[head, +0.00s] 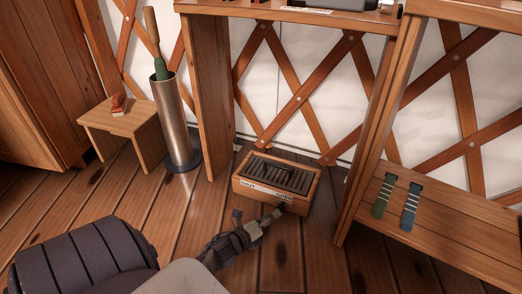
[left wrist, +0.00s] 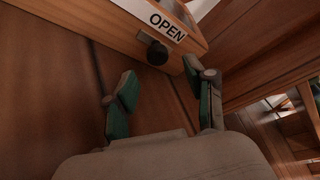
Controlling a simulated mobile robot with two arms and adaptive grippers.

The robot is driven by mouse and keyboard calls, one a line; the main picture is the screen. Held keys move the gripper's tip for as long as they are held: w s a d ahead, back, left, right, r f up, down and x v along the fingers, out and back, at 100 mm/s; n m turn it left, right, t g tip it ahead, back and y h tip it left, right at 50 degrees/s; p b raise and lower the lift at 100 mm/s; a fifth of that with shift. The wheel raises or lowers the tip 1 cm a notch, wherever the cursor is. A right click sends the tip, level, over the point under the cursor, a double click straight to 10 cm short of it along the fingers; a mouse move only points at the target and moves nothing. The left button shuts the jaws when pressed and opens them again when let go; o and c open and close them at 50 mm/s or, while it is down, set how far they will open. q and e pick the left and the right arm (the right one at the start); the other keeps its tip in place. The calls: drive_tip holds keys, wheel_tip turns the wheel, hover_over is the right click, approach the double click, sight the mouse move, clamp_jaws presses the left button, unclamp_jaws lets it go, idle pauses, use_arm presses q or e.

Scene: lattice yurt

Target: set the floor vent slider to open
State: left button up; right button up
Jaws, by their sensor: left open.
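The floor vent (head: 306,193) is a wooden box with a dark slatted grille on top, standing on the plank floor. Its front label strip reads SHUT at the left and OPEN at the right. In the left wrist view, the dark round slider knob (left wrist: 153,51) sticks out of the vent's front just under the OPEN label (left wrist: 167,27). My left gripper (head: 259,213) is open and low in front of the vent. In the left wrist view its green-padded fingers (left wrist: 163,84) spread on either side of the knob's line, with the knob just beyond them. My right gripper is out of view.
A metal cylinder (head: 174,122) holding a green-and-wood tool and a small stool (head: 119,125) with a red item stand at the left. A low shelf (head: 445,232) with two striped strips is at the right.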

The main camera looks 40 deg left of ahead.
use_arm(q)
drive_tip(key=v, duration=0.5)
drive_tip(key=shift+s, duration=0.1)
idle(0.3)
